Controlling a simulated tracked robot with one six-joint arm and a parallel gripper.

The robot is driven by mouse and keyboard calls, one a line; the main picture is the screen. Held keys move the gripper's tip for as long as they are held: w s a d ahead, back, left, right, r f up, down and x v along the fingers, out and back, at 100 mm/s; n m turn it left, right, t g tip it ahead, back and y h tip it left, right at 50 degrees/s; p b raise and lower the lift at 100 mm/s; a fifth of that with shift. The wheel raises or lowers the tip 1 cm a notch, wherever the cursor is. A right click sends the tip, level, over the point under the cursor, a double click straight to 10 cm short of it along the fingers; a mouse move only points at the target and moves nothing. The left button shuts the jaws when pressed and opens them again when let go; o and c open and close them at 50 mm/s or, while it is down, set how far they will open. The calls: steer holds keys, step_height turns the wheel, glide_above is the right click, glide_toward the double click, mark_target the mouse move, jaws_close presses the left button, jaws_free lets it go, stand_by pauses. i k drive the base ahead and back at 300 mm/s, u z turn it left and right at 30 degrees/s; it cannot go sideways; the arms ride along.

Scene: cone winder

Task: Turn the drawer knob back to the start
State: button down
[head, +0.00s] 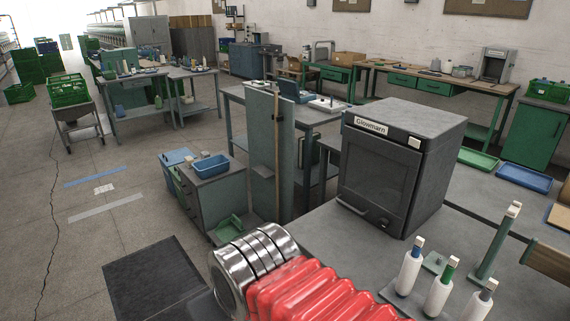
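No drawer knob can be made out clearly in the head view, and my gripper is not in view. A grey box unit labelled Glowmarn (397,163) stands on the near grey bench, with a dark front panel and a bar handle (352,207) low on that front. A small dark detail sits low at its right; I cannot tell whether it is a knob. Green drawers (402,80) show under the back workbench, too small to tell any knobs. A low grey-green cabinet (221,194) stands left of centre.
White thread cones (438,297) and a green post (495,245) stand on the near bench (340,245). My red and chrome arm part hides the bottom middle. A blue bin (211,166) tops the low cabinet.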

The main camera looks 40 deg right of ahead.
mark_target(383, 223)
steer(key=z, duration=1.85)
